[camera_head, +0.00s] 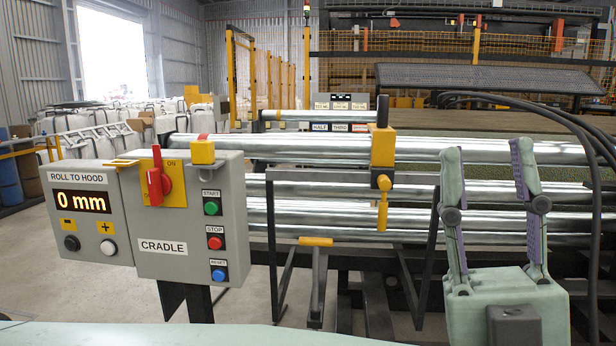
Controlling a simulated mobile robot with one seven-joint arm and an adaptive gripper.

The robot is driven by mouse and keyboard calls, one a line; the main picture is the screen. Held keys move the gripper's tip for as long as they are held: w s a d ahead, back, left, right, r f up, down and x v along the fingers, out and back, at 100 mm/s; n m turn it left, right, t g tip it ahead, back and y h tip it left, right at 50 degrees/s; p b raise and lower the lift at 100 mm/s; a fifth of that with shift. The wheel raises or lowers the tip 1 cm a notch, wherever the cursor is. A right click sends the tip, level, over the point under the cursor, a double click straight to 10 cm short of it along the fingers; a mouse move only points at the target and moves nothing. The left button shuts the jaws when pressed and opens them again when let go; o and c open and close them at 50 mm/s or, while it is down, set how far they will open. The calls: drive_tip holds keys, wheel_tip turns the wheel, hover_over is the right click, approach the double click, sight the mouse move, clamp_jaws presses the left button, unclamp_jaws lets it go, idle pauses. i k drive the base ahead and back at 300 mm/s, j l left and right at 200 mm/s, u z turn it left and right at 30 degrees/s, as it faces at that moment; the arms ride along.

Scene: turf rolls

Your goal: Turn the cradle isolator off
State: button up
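The cradle isolator (157,183) is a red rotary handle on a yellow plate, on the front of the grey CRADLE box (190,262) at left. Its handle stands about upright, and an ON mark shows at the plate's upper right. The plate's lower left lettering is partly covered by the handle. My gripper (486,152) is at the right with its green fingers pointing up and spread wide apart. It is empty, well to the right of the box and not touching it.
Green START (211,208), red STOP (215,242) and blue RESET (219,275) buttons sit beside the isolator. A yellow block (202,152) sits on the box's top edge. The ROLL TO HOOD display (80,202) reads 0 mm. Steel rollers (330,213) run behind.

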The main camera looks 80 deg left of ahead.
sight(159, 184)
drive_tip(key=u, duration=3.1)
drive_tip(key=k+u, duration=0.2)
drive_tip(key=u, duration=0.15)
drive_tip(key=k+j+u, duration=0.15)
drive_tip(key=u, duration=0.15)
